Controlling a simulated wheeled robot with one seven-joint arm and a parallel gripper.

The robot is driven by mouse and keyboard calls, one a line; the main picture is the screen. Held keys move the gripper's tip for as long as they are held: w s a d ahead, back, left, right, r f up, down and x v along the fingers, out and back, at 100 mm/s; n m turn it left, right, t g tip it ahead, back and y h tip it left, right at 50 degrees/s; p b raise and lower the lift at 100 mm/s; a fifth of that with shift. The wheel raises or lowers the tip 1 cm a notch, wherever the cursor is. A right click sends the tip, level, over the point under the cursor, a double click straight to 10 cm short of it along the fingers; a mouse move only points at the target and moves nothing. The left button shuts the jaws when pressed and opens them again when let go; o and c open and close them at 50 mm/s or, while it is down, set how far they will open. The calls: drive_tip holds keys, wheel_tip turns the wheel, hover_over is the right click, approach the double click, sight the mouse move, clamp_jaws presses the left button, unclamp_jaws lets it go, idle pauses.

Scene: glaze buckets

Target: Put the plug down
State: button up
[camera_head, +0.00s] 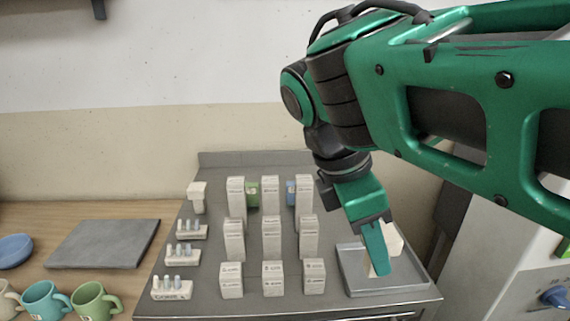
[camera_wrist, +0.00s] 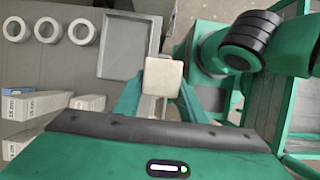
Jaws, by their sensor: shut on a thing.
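The plug (camera_head: 396,238) is a small cream block, partly hidden by my gripper in the head view. It also shows in the wrist view as a rounded square (camera_wrist: 163,77) between the two green fingers. My gripper (camera_head: 377,262) points down and is shut on the plug; it also shows in the wrist view (camera_wrist: 160,92). In the head view they appear over a shallow grey tray (camera_head: 352,289) at the right of the bench. In the wrist view the tray (camera_wrist: 101,45) lies beyond and left of the plug, and its visible floor is bare.
Rows of upright white boxes (camera_head: 271,238) stand left of the tray. Several small racks with pegs (camera_head: 183,257) are farther left. Three white rings (camera_wrist: 48,27) show in the wrist view. Mugs (camera_head: 92,301) and a grey board (camera_head: 103,243) are on the wooden counter.

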drive_tip(key=w+d+f, duration=0.2)
drive_tip(key=w, duration=0.1)
drive_tip(key=w+d+f, duration=0.2)
drive_tip(key=w, duration=0.1)
drive_tip(key=w+d+f, duration=0.2)
drive_tip(key=w+f, duration=0.1)
drive_tip(key=shift+w+d, duration=0.25)
drive_tip(key=shift+w, duration=0.1)
drive_tip(key=shift+f, duration=2)
drive_tip(key=shift+c, duration=0.5)
drive_tip(key=o, duration=1.2)
drive_tip(key=shift+r, duration=0.1)
drive_tip(key=v, duration=1.2)
